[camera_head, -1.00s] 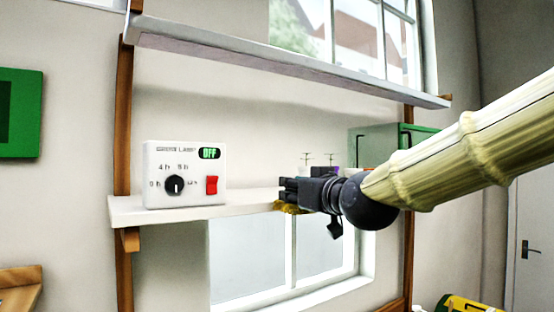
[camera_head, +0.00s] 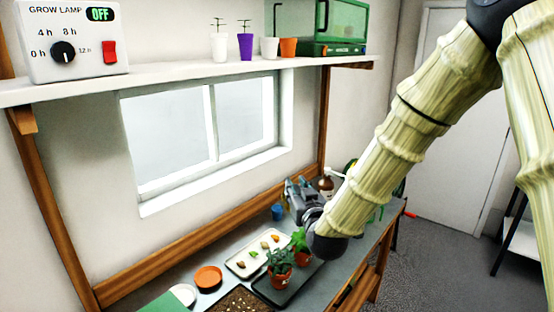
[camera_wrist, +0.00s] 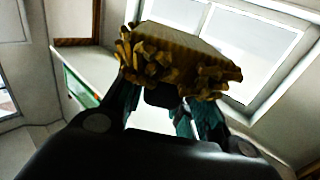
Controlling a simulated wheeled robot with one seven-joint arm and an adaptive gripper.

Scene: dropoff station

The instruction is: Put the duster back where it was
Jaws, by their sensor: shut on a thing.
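The duster (camera_wrist: 180,60), a block with yellow-brown fluffy strands and a flatter tan face, fills the upper middle of the wrist view. My gripper (camera_wrist: 165,108) is shut on it, with the dark fingers below the strands. In the head view my gripper (camera_head: 300,190) hangs over the back of the grey workbench (camera_head: 335,262), near the window wall. I cannot make out the duster in the head view.
A white shelf (camera_head: 180,80) above holds a grow lamp box (camera_head: 70,40), small pots and a green glass-sided case (camera_head: 320,25). The bench carries a white tray (camera_head: 232,266), potted plants on a dark tray (camera_head: 268,291), an orange saucer (camera_head: 208,276), a blue cup (camera_head: 277,211) and a brown bottle (camera_head: 326,187).

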